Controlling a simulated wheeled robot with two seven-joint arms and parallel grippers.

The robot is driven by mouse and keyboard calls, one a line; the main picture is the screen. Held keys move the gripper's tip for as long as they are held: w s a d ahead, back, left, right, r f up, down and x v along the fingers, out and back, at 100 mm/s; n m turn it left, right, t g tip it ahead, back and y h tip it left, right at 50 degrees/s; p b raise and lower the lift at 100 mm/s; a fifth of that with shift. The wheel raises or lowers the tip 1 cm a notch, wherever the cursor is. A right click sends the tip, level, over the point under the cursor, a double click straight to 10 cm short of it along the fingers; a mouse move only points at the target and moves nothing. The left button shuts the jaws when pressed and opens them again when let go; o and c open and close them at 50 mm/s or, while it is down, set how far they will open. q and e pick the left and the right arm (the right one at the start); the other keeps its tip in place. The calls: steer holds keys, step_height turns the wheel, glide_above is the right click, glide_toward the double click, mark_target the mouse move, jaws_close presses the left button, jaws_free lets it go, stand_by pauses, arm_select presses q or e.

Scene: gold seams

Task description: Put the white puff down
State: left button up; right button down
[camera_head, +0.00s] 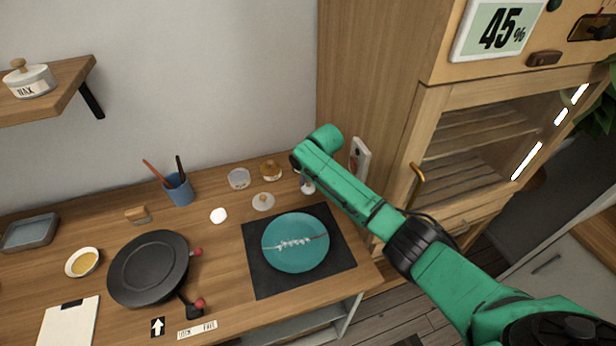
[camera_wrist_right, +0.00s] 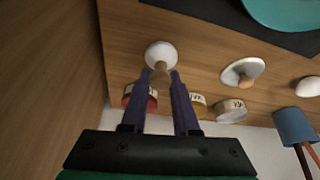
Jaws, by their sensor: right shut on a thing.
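My right gripper (camera_wrist_right: 160,85) is shut on the wooden handle of the white puff (camera_wrist_right: 161,51), whose round white head points away from the wrist. In the head view the puff (camera_head: 308,188) shows as a small white spot below my green right arm, near the back of the table (camera_head: 215,270). I cannot tell whether its head touches the wood. The fingers (camera_head: 303,181) are mostly hidden behind the arm there. My left gripper is not in view.
A teal plate (camera_head: 285,258) with a white seam lies on a black mat (camera_head: 338,262). Jars (camera_head: 238,178), a knobbed lid (camera_head: 263,201) and a white lump (camera_head: 219,215) stand nearby. A blue cup (camera_head: 178,190) holds tools. A wooden cabinet (camera_head: 365,60) is close right.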

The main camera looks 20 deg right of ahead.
steer(key=shift+f, duration=0.15)
steer(key=c, duration=0.7)
jaws_free()
steer(key=shift+r, duration=0.3)
steer(key=b+v, duration=0.1)
steer(key=v, duration=1)
steer(key=shift+s+d+r, duration=0.1)
steer(key=shift+s+r, duration=0.15)
